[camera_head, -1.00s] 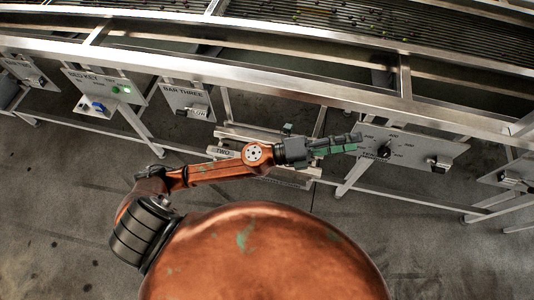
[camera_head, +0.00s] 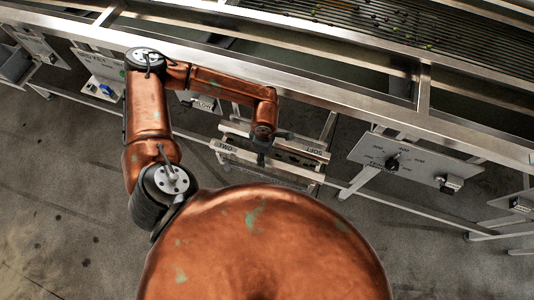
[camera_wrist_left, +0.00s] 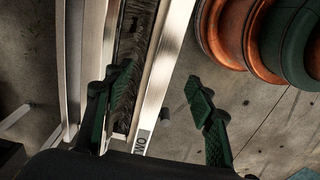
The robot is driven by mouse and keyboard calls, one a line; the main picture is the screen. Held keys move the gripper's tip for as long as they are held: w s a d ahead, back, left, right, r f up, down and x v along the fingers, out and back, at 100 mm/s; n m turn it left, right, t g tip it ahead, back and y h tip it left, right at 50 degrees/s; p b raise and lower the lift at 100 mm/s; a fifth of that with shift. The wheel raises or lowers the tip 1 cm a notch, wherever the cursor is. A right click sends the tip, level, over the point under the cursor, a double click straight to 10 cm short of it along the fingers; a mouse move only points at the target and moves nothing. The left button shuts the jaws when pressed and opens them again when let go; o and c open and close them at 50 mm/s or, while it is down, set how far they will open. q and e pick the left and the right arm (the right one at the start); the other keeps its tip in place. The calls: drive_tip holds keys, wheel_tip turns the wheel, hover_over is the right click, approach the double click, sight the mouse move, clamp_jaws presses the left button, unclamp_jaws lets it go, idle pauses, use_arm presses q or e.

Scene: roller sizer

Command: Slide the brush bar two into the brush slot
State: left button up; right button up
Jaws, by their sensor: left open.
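The brush bar two (camera_head: 285,152), a long bar with a "TWO" label at its left end and a "SOFT" label at its right, lies along the machine's lower front. In the left wrist view its pale metal strip (camera_wrist_left: 168,72) runs beside dark bristles (camera_wrist_left: 134,45). My left gripper (camera_head: 262,150) points down at the bar, its fingers mostly hidden by the arm. In the left wrist view the gripper (camera_wrist_left: 163,97) is open, with one finger over the bristles and the other to the right of the strip. I cannot make out the brush slot. My right gripper is out of view.
A grey dial panel (camera_head: 420,162) with a black knob stands right of the bar. The machine's long steel rail (camera_head: 340,95) runs above. A panel with a blue part (camera_head: 106,90) is at left, partly behind my arm. The concrete floor in front is clear.

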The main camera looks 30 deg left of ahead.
sight(266, 159)
use_arm(q)
wheel_tip(266, 159, down, 5)
drive_tip(key=shift+w+d+f, duration=0.1)
drive_tip(key=shift+c, duration=0.2)
clamp_jaws()
idle(0.5)
